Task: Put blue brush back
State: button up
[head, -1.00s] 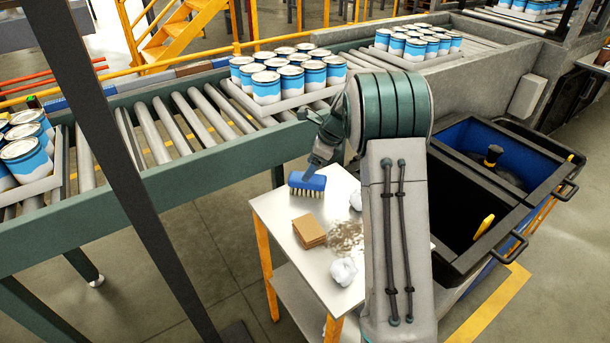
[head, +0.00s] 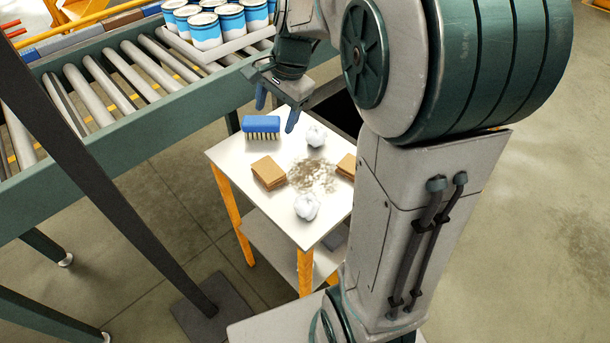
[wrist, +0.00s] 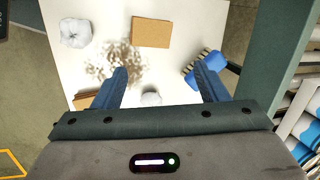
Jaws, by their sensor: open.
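The blue brush (head: 261,125) sits bristles down on the far edge of the small white table (head: 232,153). My gripper (head: 276,115) is open and empty above the table, close to the brush and raised clear of it. In the wrist view the brush (wrist: 212,62) shows beside and partly behind the right finger, outside the gap between the fingers. The gripper (wrist: 163,82) spans a white crumpled lump (wrist: 151,98) seen below. Part of the brush is hidden by the finger there.
On the table are brown square pads (head: 268,171), white crumpled lumps (head: 307,206) and a patch of grey-brown debris (head: 312,176). The roller conveyor (head: 115,85) with blue-and-white cans (head: 205,28) runs behind. A dark post (head: 100,170) stands at left.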

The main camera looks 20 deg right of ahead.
jog(key=s+f+n+t+h, duration=0.1)
jog(key=s+f+n+h, duration=0.1)
jog(key=s+n, duration=0.9)
jog(key=s, duration=0.6)
jog(key=shift+s+a+f+n, duration=0.2)
jog(key=shift+s+n, duration=0.2)
